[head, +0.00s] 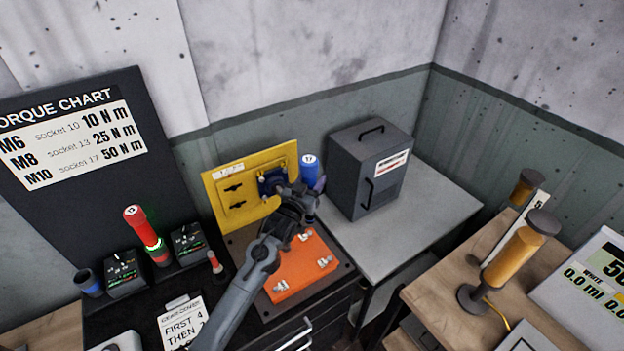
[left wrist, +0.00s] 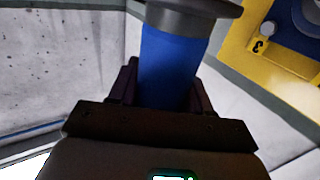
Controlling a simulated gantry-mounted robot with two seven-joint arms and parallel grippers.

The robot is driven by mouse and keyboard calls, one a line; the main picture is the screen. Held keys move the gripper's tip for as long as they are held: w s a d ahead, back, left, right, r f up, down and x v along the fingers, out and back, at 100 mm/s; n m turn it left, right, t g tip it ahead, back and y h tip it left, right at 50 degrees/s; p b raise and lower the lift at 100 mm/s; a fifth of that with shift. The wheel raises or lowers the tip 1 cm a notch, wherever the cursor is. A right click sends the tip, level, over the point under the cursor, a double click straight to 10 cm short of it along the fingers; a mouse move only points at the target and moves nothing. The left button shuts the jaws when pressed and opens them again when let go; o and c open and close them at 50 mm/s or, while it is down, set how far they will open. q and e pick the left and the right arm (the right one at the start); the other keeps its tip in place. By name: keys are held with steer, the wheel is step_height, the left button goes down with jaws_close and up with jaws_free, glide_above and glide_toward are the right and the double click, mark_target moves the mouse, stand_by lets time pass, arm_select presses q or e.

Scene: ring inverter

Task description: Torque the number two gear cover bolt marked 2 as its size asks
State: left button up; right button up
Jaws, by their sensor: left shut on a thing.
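My left gripper (head: 310,190) is shut on a blue driver (head: 309,168) whose cap is marked 17. It holds the driver to the right of the yellow gear cover plate (head: 228,200). In the left wrist view the blue driver (left wrist: 168,65) stands between the fingers, below a grey collar. That view also shows part of the yellow plate (left wrist: 262,45) with a mark 3 and a bolt beside a blue part (left wrist: 300,18). The bolt marked 2 cannot be made out. The torque chart (head: 75,130) reads M6 socket 10, 10 N m; M8 socket 13, 25 N m; M10 socket 17, 50 N m.
A red driver (head: 147,235) stands at a dock beside dark controller boxes (head: 122,272). A blue holder (head: 90,284) looks empty. An orange block (head: 295,280) with metal pieces lies below my arm. A grey cabinet (head: 370,165) stands on the table to the right.

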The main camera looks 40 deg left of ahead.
arm_select(q)
steer(key=shift+f+b, duration=1.2)
steer(key=shift+f, duration=1.45)
steer(key=shift+r, duration=0.1)
steer(key=shift+f, duration=0.6)
steer(key=shift+f+b, duration=0.5)
steer(key=shift+f, duration=0.25)
stand_by(0.6)
stand_by(0.4)
